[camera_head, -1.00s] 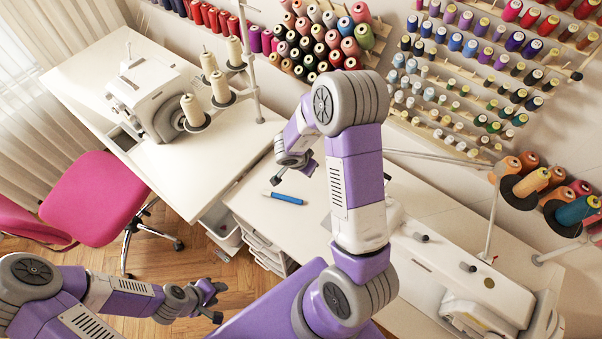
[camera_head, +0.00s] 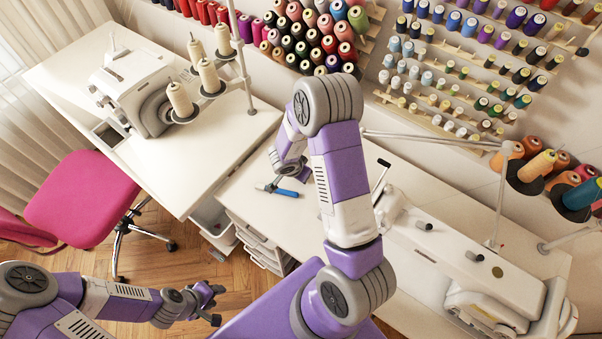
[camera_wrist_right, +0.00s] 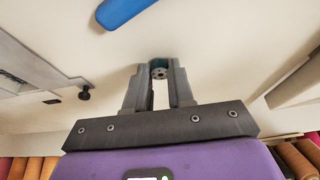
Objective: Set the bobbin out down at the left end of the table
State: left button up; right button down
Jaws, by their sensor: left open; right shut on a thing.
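Whether the bobbin touches the table cannot be told. In the head view my right gripper (camera_head: 287,182) is over the left part of the white sewing table (camera_head: 240,192), close to a blue stick; the bobbin is not clear there. My left gripper (camera_head: 212,302) is open and empty, low over the floor.
The blue stick (camera_head: 287,192) lies on the table beside my right gripper. A white sewing machine (camera_head: 440,240) fills the table's right part. Another table (camera_head: 190,150) with a serger (camera_head: 140,90) and thread cones stands left. A pink chair (camera_head: 85,200) is below it.

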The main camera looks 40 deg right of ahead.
jog(key=c, duration=1)
grip_release()
jog(key=p+v, duration=0.5)
jog(key=v, duration=0.7)
jog(key=shift+a+r+p, duration=0.1)
jog(key=shift+r+p, duration=0.05)
jog(key=shift+p, duration=0.2)
jog(key=shift+r, duration=0.1)
